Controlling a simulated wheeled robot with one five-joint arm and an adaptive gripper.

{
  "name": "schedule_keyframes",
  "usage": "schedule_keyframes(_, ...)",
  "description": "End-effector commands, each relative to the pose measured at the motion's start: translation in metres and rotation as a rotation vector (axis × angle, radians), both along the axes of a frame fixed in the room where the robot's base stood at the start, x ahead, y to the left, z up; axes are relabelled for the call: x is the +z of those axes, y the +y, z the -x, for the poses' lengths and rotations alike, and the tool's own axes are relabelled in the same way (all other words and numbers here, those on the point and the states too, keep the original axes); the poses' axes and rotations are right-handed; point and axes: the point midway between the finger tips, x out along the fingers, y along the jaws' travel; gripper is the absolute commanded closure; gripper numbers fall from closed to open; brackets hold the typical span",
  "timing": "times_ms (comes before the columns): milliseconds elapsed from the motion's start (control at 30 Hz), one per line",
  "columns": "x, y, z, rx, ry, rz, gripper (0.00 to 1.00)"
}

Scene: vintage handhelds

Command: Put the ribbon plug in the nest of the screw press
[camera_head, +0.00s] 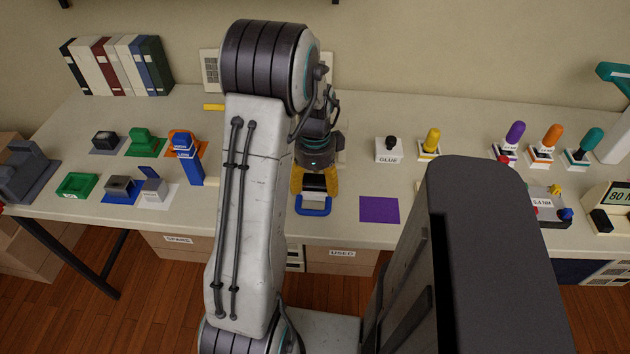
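My gripper (315,190) points down near the front middle of the table, its two yellow fingers spread apart. A dark patch and a paler patch show between the fingers; I cannot tell whether they are a part or the gripper's inside. A blue U-shaped piece (314,211) lies just in front of the fingertips; I cannot tell whether they touch it. I cannot pick out the ribbon plug or the screw press for certain. My arm hides part of the table left of the gripper.
Small coloured trays and fixtures, including a green tray (77,185), stand at the left. A purple square (379,210) lies right of the gripper. A glue pot (388,153) and several coloured-handled tools stand farther right. Binders (117,66) stand at the back left.

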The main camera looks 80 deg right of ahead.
Motion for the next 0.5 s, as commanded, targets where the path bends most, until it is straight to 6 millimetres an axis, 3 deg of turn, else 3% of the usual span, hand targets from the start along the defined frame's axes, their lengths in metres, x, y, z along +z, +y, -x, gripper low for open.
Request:
schedule_keyframes(300, 0.002, 0.0, 0.0, 0.0, 0.0, 0.001, 0.27)
schedule_keyframes(500, 0.023, -0.001, 0.0, 0.0, 0.001, 0.005, 0.27)
